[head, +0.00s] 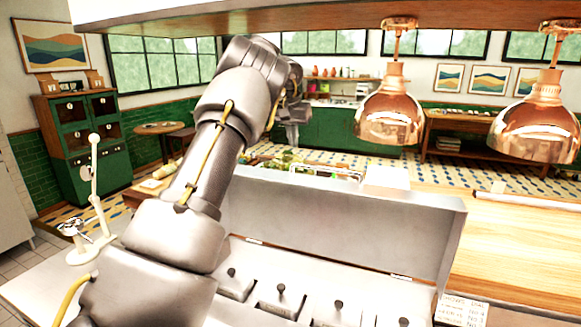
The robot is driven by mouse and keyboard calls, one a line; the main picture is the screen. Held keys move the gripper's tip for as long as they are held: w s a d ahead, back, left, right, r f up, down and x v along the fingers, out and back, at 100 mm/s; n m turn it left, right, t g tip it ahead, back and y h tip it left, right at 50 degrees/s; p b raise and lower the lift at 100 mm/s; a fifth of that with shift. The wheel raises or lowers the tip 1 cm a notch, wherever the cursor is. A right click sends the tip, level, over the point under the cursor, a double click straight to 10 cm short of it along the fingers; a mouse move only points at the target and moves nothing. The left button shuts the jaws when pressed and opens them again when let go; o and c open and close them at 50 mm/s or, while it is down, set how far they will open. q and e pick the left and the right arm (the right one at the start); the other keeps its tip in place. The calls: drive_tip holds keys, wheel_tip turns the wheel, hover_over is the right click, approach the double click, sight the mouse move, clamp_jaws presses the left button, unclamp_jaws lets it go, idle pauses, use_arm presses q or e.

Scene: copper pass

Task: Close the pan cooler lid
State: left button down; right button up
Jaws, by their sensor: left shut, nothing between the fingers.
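The pan cooler lid (345,225) is a grey metal panel standing raised along the back of the cooler. The cooler's open top (355,288) shows below it, with several small pans covered by black-knobbed covers. My left arm crosses in front of the lid's left part and hides it. My left gripper (291,138) is beyond and above the raised lid, apart from it; it is small and partly hidden behind the arm, and is shut and empty. My right gripper is out of view.
Copper heat lamps (391,118) hang at the upper right. A wooden counter (520,250) lies right of the cooler. A white stand (94,190) is on the left worktop. Green produce (290,160) shows behind the lid.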

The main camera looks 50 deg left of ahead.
use_arm(q)
drive_tip(key=p+x, duration=0.2)
drive_tip(key=x, duration=0.7)
drive_tip(key=s, duration=0.1)
drive_tip(key=s+d+p, duration=0.1)
drive_tip(key=s, duration=0.1)
drive_tip(key=shift+s+d+r+p, duration=0.15)
drive_tip(key=shift+s+d+p, duration=0.1)
drive_tip(key=shift+d+p, duration=0.1)
drive_tip(key=shift+a, duration=0.1)
